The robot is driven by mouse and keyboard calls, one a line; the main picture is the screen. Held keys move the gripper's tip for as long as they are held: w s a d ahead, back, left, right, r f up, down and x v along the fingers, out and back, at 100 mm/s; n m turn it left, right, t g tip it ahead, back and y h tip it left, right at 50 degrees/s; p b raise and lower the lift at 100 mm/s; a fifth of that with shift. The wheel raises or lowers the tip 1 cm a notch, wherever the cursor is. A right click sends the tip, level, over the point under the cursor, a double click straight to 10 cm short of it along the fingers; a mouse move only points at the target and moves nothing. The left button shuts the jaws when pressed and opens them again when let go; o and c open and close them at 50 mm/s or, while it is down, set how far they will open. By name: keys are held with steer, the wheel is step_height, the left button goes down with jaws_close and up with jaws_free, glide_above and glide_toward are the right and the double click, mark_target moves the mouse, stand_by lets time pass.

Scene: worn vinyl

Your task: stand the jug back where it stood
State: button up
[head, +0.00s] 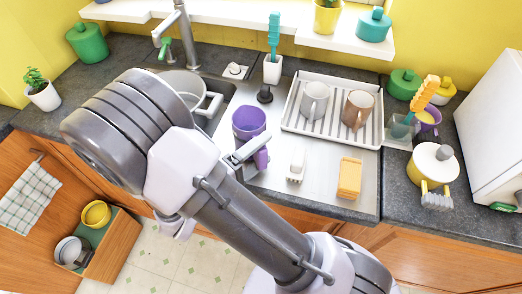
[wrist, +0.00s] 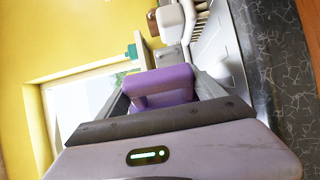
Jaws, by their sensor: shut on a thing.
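The purple jug (head: 249,123) is upright beside the sink, over the left part of the steel drainboard (head: 222,188). Its handle (head: 262,158) faces the front. My gripper (head: 249,152) is at the handle side and shut on the jug. In the wrist view the purple handle (wrist: 162,86) sits between the jaws. I cannot tell whether the jug's base touches the steel; my arm and gripper hide part of it.
The sink with a pot (head: 183,83) is left of the jug. A black stopper (head: 265,95) stands close behind right. A white dish rack (head: 330,130) with two mugs is to the right. A white brush (head: 296,166) and a yellow sponge (head: 349,178) lie in front of the rack.

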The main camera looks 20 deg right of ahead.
steer(key=shift+f+b, duration=0.65)
steer(key=shift+f, duration=0.1)
stand_by(0.7)
steer(key=o, duration=2.1)
steer(key=shift+a, duration=0.1)
steer(key=shift+p+v, duration=0.35)
steer(key=shift+v, duration=3.6)
